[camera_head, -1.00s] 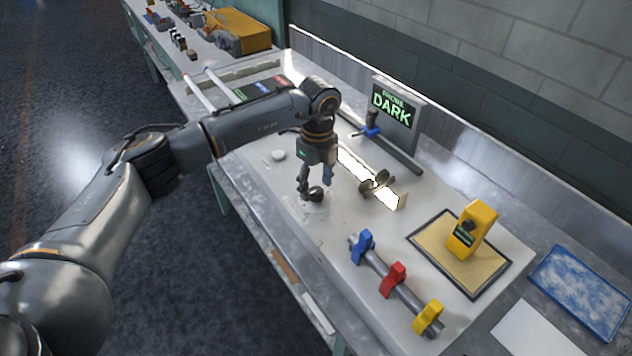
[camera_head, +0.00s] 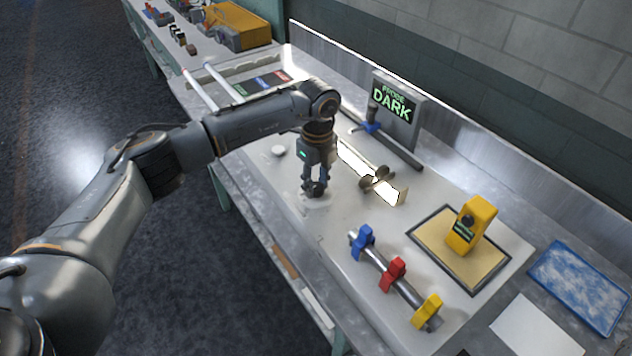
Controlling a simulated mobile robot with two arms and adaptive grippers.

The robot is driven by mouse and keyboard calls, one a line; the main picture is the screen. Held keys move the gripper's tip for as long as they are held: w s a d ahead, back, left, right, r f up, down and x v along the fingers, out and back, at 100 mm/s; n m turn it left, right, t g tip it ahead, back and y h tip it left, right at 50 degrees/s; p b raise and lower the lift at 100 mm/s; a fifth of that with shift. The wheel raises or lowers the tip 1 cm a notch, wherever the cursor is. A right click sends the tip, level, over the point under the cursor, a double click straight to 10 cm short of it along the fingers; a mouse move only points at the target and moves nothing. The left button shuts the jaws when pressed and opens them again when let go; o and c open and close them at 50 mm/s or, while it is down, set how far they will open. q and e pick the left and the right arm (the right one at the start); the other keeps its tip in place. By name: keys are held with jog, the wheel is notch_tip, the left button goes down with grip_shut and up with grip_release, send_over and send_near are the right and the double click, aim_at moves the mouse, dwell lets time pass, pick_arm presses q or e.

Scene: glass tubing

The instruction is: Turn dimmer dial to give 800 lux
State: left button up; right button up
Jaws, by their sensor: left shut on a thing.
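My left gripper (camera_head: 314,190) points down over the white board and is shut on a small dark dial (camera_head: 317,188). The fingers cover most of the dial, so its pointer and marks cannot be read. A grey display box (camera_head: 394,112) at the back shows the word "DARK" in green. A bright glowing strip (camera_head: 358,166) lies to the right of the gripper. A yellow meter (camera_head: 472,225) with a small green screen stands on a tan mat; its reading is too small to tell. My right gripper is not in view.
Blue (camera_head: 364,243), red (camera_head: 393,273) and yellow (camera_head: 427,311) clamps sit on a rod at the front right. A blue tray (camera_head: 582,287) lies at far right. White tubes (camera_head: 223,82) lie at left.

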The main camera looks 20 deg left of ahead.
pick_arm(q)
jog(key=m+b, duration=0.2)
jog(key=m, duration=0.1)
jog(key=shift+f, duration=0.15)
jog(key=m+b, duration=0.3)
jog(key=m, duration=0.1)
jog(key=shift+m+b, duration=0.3)
jog(key=shift+b, duration=0.05)
jog(key=m+b, duration=0.2)
jog(key=m, duration=0.1)
jog(key=shift+m, duration=0.3)
jog(key=m+b, duration=0.2)
jog(key=m, duration=0.1)
jog(key=shift+m+t, duration=0.3)
jog(key=shift+m, duration=0.1)
jog(key=m+b, duration=0.1)
jog(key=m, duration=0.2)
jog(key=shift+d+m+b, duration=0.1)
jog(key=shift+m+b, duration=0.2)
jog(key=m+b, duration=0.1)
jog(key=m, duration=0.2)
jog(key=shift+m, duration=0.3)
jog(key=m+b, duration=0.1)
jog(key=m, duration=0.2)
jog(key=shift+m, duration=0.3)
jog(key=shift+r+m, duration=0.2)
jog(key=shift+m, duration=1.6)
